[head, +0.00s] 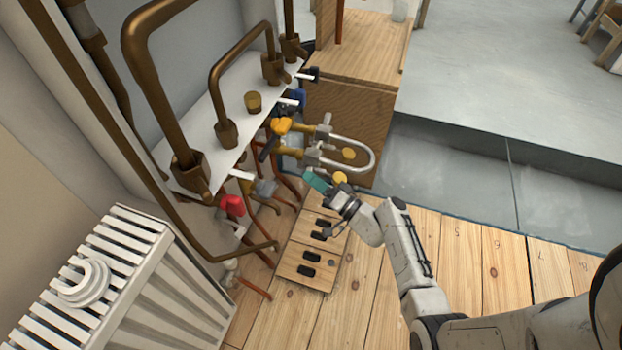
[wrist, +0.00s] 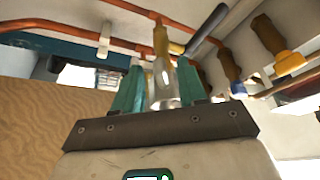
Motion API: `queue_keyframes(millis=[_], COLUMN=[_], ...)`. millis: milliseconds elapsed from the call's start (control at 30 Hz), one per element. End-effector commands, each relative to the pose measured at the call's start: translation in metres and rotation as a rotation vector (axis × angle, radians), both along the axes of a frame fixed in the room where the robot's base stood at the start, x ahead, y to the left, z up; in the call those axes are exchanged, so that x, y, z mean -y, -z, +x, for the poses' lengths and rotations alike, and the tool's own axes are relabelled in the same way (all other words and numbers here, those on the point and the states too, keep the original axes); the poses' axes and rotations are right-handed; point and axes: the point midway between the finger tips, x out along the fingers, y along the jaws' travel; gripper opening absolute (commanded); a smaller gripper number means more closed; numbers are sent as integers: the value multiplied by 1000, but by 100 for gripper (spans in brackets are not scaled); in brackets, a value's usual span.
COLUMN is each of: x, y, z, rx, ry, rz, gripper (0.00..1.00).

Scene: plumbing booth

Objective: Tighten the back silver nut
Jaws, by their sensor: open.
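A silver U-shaped pipe (head: 362,150) projects from the brass fittings in the middle of the head view. The back silver nut (head: 322,131) sits on its far leg, and a second silver nut (head: 312,152) sits on its near leg. My gripper (head: 317,182) has teal fingers and is just below and in front of the near leg. In the wrist view my open gripper (wrist: 159,66) has a silver fitting (wrist: 164,88) with a brass pipe (wrist: 161,40) between its fingers in the picture. I cannot tell which fitting it is or whether the fingers touch it.
Thick brown pipes (head: 215,85) rise from a white shelf (head: 240,90) at left. A yellow valve handle (head: 281,125) and a red one (head: 232,205) are close by. A wooden box (head: 365,65) stands behind. A slotted wooden board (head: 313,252) lies below. The floor at right is clear.

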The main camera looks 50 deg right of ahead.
Motion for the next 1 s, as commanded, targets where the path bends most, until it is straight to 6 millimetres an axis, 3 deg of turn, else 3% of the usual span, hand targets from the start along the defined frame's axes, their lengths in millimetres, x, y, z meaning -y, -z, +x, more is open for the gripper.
queue_keyframes(millis=[433,867,1000], x=[0,0,0], y=[-2,-2,-2], z=[11,10,10], rx=[-1,-1,-1], ry=[-1,0,0], rz=[0,0,0], gripper=[42,0,0])
